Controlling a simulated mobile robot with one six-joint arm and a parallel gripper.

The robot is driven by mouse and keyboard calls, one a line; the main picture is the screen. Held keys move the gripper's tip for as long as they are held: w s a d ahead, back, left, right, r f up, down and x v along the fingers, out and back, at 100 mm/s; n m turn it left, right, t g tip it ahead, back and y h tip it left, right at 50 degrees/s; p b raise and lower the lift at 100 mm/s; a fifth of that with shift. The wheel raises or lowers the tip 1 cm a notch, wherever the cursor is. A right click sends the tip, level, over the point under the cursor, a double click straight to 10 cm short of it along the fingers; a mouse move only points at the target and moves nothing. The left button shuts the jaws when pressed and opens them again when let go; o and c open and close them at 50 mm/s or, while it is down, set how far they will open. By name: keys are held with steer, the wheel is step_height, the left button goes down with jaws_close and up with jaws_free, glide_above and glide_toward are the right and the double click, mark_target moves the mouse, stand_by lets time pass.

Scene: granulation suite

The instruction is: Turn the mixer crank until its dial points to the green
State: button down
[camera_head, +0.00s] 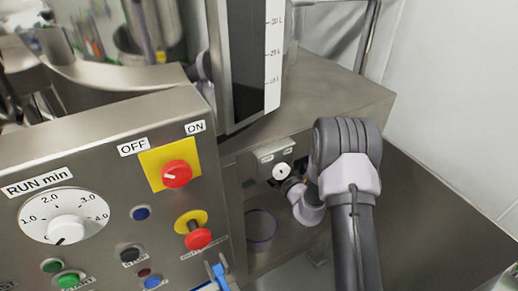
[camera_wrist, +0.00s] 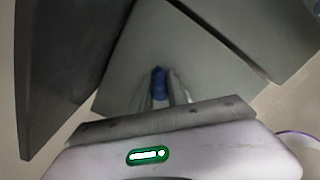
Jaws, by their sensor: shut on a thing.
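In the head view, a small round white dial (camera_head: 281,171) sits on the front of a steel housing under two label plates. Its pointer and any green mark are too small to read. My gripper is just below and right of the dial, largely hidden by my wrist. In the wrist view my gripper (camera_wrist: 160,90) has its fingers closed around a small blue knob (camera_wrist: 158,80), which looks like the crank's handle. The rest of the crank is hidden.
A large control panel (camera_head: 110,190) with a red OFF/ON switch (camera_head: 176,174), a red stop button (camera_head: 198,238) and a RUN min timer knob (camera_head: 67,229) stands at left, close to my arm. A clear container with a purple rim (camera_head: 261,226) is below the dial. Steel worktop extends right.

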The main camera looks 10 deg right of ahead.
step_height(320, 180, down, 12)
steer(key=d+m, duration=0.2)
steer(key=m, duration=2.2)
steer(key=shift+w+p, duration=0.35)
steer(key=shift+f, duration=0.1)
steer(key=c, duration=1.3)
jaws_free()
